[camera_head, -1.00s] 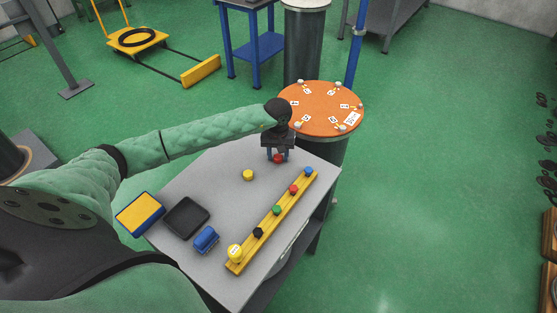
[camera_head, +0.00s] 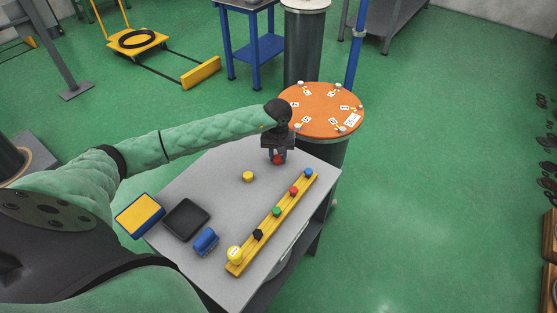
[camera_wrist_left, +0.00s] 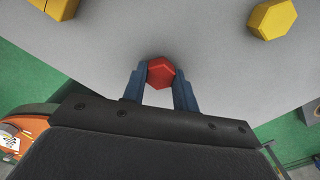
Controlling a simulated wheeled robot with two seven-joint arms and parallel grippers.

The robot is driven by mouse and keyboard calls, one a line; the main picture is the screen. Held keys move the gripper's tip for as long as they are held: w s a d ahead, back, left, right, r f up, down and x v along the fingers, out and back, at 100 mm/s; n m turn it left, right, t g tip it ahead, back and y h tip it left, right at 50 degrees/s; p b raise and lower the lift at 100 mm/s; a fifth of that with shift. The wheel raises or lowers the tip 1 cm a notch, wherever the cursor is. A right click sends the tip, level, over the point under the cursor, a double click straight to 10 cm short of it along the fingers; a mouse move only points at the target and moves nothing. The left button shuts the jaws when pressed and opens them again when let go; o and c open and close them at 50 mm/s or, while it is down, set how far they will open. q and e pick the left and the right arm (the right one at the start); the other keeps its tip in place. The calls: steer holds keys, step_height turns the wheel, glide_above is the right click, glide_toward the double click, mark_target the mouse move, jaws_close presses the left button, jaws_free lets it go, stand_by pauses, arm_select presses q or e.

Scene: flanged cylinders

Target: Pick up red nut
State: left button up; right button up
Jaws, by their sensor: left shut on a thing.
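The red nut (camera_head: 278,160) is near the far edge of the grey table, at the tips of my left gripper (camera_head: 277,157). In the left wrist view the red nut (camera_wrist_left: 161,73) is a hexagon between the two blue fingers of my left gripper (camera_wrist_left: 160,85), which is shut on it. I cannot tell whether the nut touches the table. My right gripper is not in view.
A yellow nut (camera_head: 248,176) lies nearby on the grey table (camera_head: 215,185). A yellow rail (camera_head: 270,229) holds several coloured pieces. A black tray (camera_head: 186,217), a blue object (camera_head: 206,240) and a yellow-blue box (camera_head: 140,213) are at left. An orange round table (camera_head: 322,121) stands beyond.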

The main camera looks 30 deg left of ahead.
mark_target(278, 157)
arm_select(q)
steer(key=shift+r, duration=1.8)
